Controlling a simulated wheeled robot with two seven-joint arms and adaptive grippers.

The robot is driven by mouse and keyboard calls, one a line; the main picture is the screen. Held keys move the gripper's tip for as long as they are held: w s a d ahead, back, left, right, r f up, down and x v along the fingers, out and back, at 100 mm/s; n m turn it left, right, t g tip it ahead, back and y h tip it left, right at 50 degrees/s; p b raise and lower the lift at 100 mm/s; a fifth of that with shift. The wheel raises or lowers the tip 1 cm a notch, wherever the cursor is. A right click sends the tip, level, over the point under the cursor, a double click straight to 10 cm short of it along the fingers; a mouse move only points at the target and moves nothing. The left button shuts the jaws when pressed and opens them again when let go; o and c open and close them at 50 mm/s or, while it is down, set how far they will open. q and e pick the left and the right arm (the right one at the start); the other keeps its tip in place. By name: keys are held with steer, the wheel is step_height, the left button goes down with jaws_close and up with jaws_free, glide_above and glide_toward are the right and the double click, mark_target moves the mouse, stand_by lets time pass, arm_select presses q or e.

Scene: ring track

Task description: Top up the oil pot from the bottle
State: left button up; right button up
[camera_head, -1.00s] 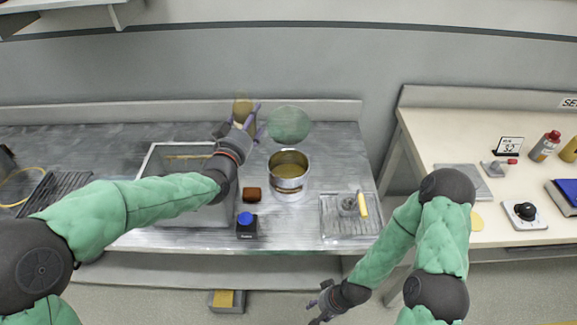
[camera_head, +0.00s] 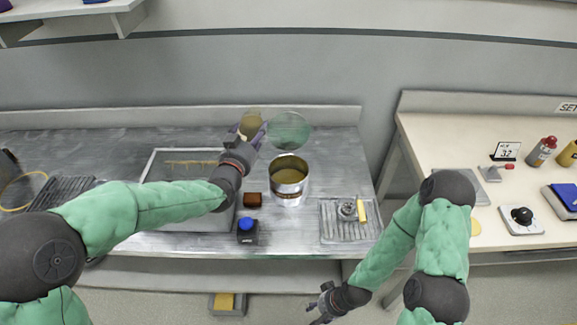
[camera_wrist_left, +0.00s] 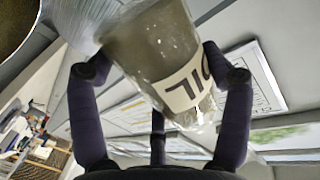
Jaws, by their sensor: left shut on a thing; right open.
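The oil pot (camera_head: 289,191) is an open metal pot on the worktop with golden-brown liquid inside. Part of a round rim with a brownish inside shows at the top left of the left wrist view (camera_wrist_left: 18,28). My left gripper (camera_head: 250,134) is shut on the brownish bottle (camera_head: 251,119), behind and left of the pot's mouth. In the left wrist view the bottle (camera_wrist_left: 155,45) sits between the fingers with a white label, lettering turned over. Its mouth is hidden, and I cannot tell its exact tilt. My right gripper (camera_head: 323,305) is open and empty, low in front of the worktop.
A greenish round transparent disc (camera_head: 289,130) shows behind the pot. A brown block (camera_head: 252,199) and a blue-topped device (camera_head: 246,230) stand left of the pot. A ridged tray (camera_head: 345,232) with a yellow-handled item lies right. A sink-like basin (camera_head: 150,182) is under my left arm.

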arm_select(q)
steer(key=shift+m+p, duration=0.3)
steer(key=m+p, duration=0.1)
steer(key=p, duration=0.1)
steer(key=shift+d+p, duration=0.2)
steer(key=shift+p, duration=0.1)
steer(key=shift+d+f+m+g+y+p, duration=0.15)
steer(key=shift+f+m+y+p, duration=0.05)
steer(key=shift+f+m+p, duration=0.3)
steer(key=shift+d+f+m+g+y+p, duration=0.15)
steer(key=shift+f+m+y+p, duration=0.1)
steer(key=shift+f+m, duration=0.25)
steer(key=shift+a+f, duration=0.15)
steer(key=shift+f, duration=0.3)
steer(key=shift+a+f+m, duration=0.15)
steer(key=shift+f+m, duration=0.45)
steer(key=shift+f, duration=0.15)
steer(key=shift+a+f+m+y+p, duration=0.25)
steer(key=shift+f+m, duration=0.1)
steer(key=shift+f, duration=0.2)
steer(key=shift+a+f+m+y+p, duration=0.15)
steer(key=shift+f+m+y+p, duration=0.15)
steer(key=shift+f, duration=0.2)
steer(key=shift+a+r+m+g+y+p, duration=0.2)
steer(key=shift+r+m+p, duration=0.5)
steer(key=shift+p, duration=0.65)
steer(key=shift+a+r+m+g+y+p, duration=0.1)
steer(key=shift+a+r+m+y+p, duration=0.15)
steer(key=shift+r+m+p, duration=0.75)
stand_by(0.3)
